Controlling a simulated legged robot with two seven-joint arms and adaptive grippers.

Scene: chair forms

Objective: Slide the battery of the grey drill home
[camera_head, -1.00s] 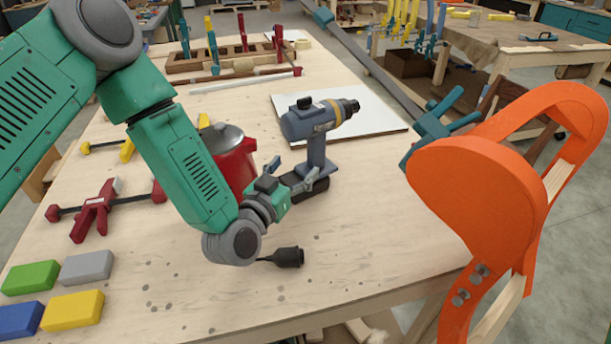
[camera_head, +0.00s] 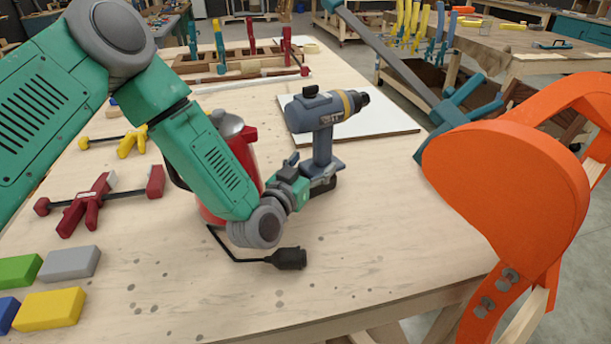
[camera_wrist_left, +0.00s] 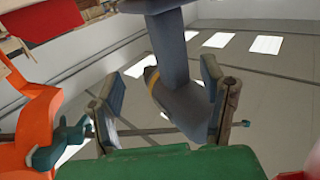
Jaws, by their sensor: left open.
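The grey drill (camera_head: 323,118) stands upright on the wooden table, its chuck pointing right. Its dark battery (camera_head: 322,187) is at the foot of the handle, partly hidden by my left gripper; I cannot tell how far in it sits. My left gripper (camera_head: 312,172) is open at the drill's foot, reaching in from the left. My right gripper is not in view.
A red pot (camera_head: 243,150) stands close behind my left forearm. An orange chair form (camera_head: 510,180) rises at the right. A white board (camera_head: 370,122) lies behind the drill. The table's front middle is mostly clear.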

